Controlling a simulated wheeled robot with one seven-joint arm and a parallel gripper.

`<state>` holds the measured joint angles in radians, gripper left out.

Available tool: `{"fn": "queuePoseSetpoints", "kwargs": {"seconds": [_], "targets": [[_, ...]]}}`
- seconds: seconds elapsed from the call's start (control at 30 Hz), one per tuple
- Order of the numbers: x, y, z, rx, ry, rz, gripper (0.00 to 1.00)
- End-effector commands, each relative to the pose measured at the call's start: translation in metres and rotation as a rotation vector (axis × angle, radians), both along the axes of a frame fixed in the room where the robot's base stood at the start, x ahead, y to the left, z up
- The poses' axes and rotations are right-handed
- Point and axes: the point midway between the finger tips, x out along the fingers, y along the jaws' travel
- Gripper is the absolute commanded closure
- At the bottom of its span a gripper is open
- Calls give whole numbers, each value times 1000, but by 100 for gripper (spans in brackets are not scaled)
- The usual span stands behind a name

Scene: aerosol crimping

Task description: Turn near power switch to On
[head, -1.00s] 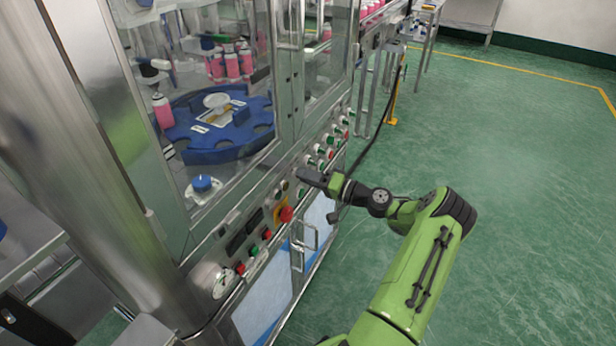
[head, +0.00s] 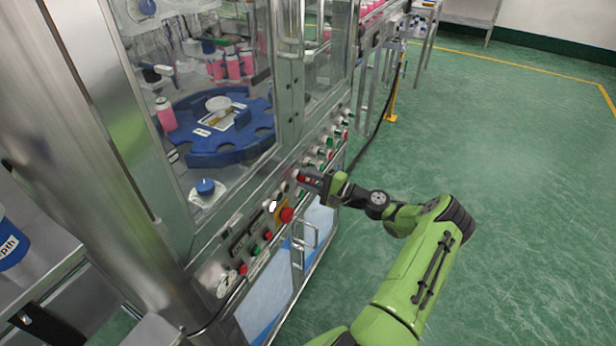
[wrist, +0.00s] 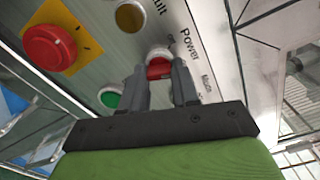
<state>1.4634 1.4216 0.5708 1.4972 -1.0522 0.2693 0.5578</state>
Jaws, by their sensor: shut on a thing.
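The power switch (wrist: 158,71) is a red knob in a pale round collar on the machine's metal panel, with the printed word "Power" beside it in the wrist view. My gripper (wrist: 161,68) has its two grey fingers on either side of the knob and is shut on it. The fingers hide part of the knob and its small position marks, so I cannot tell which mark it points to. In the head view my gripper (head: 303,178) is at the panel, and its fingers largely cover the switch.
A red emergency button on a yellow plate (wrist: 52,48), a yellow button (wrist: 130,17) and a green button (wrist: 110,97) sit close by. A door handle (head: 306,236) projects below the panel. A blue turntable (head: 215,150) is behind glass. The green floor (head: 520,180) at right is clear.

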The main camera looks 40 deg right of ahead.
Motion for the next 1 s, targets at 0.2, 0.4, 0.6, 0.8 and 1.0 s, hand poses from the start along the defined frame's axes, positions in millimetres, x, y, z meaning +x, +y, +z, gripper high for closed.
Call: {"fn": "queuePoseSetpoints", "kwargs": {"seconds": [0.2, 0.4, 0.6, 0.8, 1.0], "targets": [[0, 0, 0, 113, 41, 0, 100], [-1, 0, -1, 169, 63, 0, 100], [-1, 0, -2, 189, 71, 0, 100], [-1, 0, -2, 191, 71, 0, 100], [-1, 0, -2, 191, 71, 0, 61]]}}
